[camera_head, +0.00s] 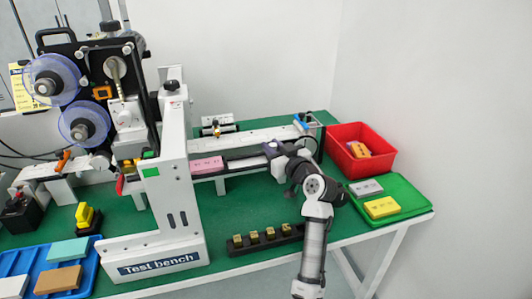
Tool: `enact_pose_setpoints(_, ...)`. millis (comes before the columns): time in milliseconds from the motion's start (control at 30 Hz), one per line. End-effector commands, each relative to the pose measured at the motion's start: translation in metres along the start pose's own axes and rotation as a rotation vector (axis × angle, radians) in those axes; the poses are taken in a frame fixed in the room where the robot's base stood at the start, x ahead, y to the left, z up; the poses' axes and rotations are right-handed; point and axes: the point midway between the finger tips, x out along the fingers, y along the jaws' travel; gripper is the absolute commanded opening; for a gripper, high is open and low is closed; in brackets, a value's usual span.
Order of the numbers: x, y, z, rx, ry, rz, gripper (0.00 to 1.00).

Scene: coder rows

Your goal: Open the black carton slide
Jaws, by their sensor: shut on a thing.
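The black carton slide (243,162) is a long dark strip along the front of the white conveyor on the test bench. A pink carton (207,165) sits at its left end, beside the white upright of the machine. My gripper (272,149) is at the right part of the slide, shut on it; the exact grip is small and partly hidden by my wrist. My arm reaches in from the lower right and covers the slide's right end.
A red bin (361,136) with an orange carton and a green tray (413,190) with grey and yellow cartons stand at the right. A black rack (265,239) of brass pieces lies in front. A blue tray (88,288) is at the lower left. Green bench surface lies bare between.

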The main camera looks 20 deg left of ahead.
Motion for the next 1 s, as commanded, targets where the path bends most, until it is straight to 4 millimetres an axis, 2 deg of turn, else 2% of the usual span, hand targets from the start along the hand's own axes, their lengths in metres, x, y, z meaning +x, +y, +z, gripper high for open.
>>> enact_pose_setpoints(400,-0.001,0.004,0.001,0.001,-0.003,0.001,0.0)
enact_pose_setpoints(433,-0.001,0.003,0.001,0.001,-0.003,0.001,0.25)
enact_pose_setpoints(567,-0.001,0.003,0.001,0.001,-0.002,0.001,0.42)
enact_pose_setpoints(867,-0.002,0.003,0.001,0.0,-0.001,0.001,0.42)
enact_pose_setpoints(1000,-0.015,0.004,0.002,-0.001,0.001,0.002,0.42)
